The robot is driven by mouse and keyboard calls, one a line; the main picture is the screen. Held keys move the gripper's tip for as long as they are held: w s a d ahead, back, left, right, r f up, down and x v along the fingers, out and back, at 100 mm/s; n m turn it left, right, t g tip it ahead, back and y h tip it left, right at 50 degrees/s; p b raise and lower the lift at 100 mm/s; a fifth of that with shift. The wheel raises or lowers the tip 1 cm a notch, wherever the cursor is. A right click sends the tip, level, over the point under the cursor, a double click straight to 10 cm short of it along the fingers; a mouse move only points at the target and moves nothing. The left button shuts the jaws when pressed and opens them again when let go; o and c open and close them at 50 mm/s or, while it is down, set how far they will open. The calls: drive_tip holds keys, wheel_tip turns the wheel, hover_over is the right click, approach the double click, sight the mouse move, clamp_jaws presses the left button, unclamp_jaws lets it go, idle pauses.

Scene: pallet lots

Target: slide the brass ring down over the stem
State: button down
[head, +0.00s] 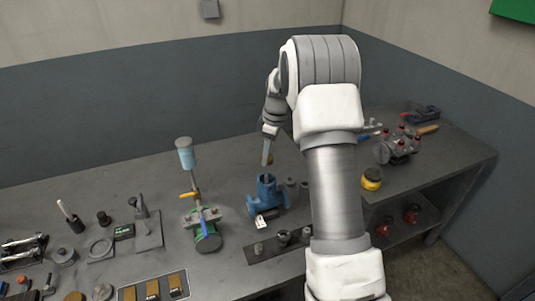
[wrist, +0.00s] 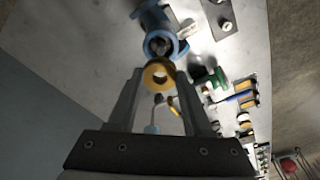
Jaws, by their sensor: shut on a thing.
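The brass ring (wrist: 160,74) is pinched between the fingertips of my gripper (wrist: 161,80) in the wrist view, its hole showing. The blue valve body (head: 266,194) stands on the bench below my gripper (head: 267,158) in the head view. In the wrist view the valve body (wrist: 152,24) lies just beyond the ring. A dark part shows inside its round opening (wrist: 160,46); I cannot tell how much of the stem this is. The ring looks apart from the valve body and not around the stem. In the head view the ring is too small to make out clearly.
A green-based valve with a blue handle (head: 206,233) stands left of the blue body. A dark plate with knobs (head: 281,244) lies in front. A yellow-topped part (head: 371,179) and a manifold with red knobs (head: 397,147) stand to the right. Bench behind the blue body is clear.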

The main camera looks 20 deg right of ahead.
drive_tip(key=shift+f+b, duration=1.7)
drive_tip(key=shift+f, duration=0.7)
drive_tip(key=shift+f+b, duration=1.2)
drive_tip(key=shift+f, duration=0.1)
unclamp_jaws()
idle(0.4)
drive_tip(key=shift+r, duration=0.1)
idle(0.3)
drive_tip(key=shift+r+p, duration=2.1)
drive_tip(key=shift+r, duration=1.35)
